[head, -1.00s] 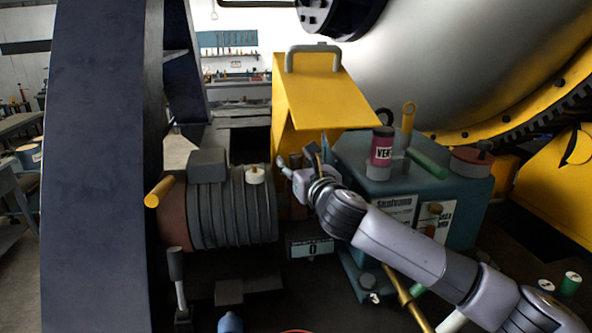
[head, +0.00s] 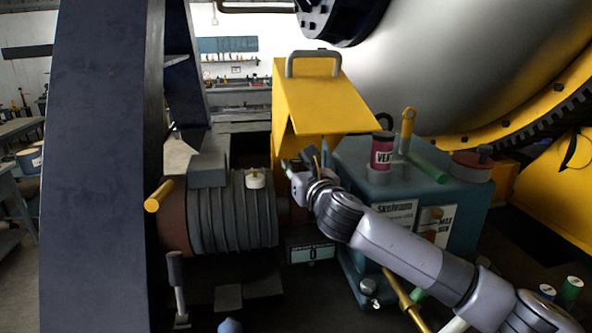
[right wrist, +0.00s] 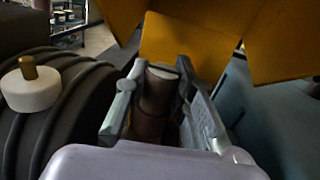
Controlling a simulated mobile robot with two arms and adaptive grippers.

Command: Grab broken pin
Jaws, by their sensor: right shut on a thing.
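The broken pin (right wrist: 156,92) shows in the right wrist view as a short brown cylinder with a pale, flat top end. It stands roughly upright between the two fingers of my right gripper (right wrist: 155,95), which is shut on it. In the head view my right gripper (head: 293,166) reaches in under the yellow cover, between the ribbed motor and the teal gearbox. The pin is hidden there behind the fingers. My left gripper is not in view.
The raised yellow cover (head: 322,97) hangs just above the gripper. The ribbed grey motor (head: 235,212) is close on the left, with a white-capped fitting (right wrist: 30,90). The teal gearbox (head: 460,195) is close on the right, carrying a maroon can (head: 382,152). A dark column (head: 100,170) stands at left.

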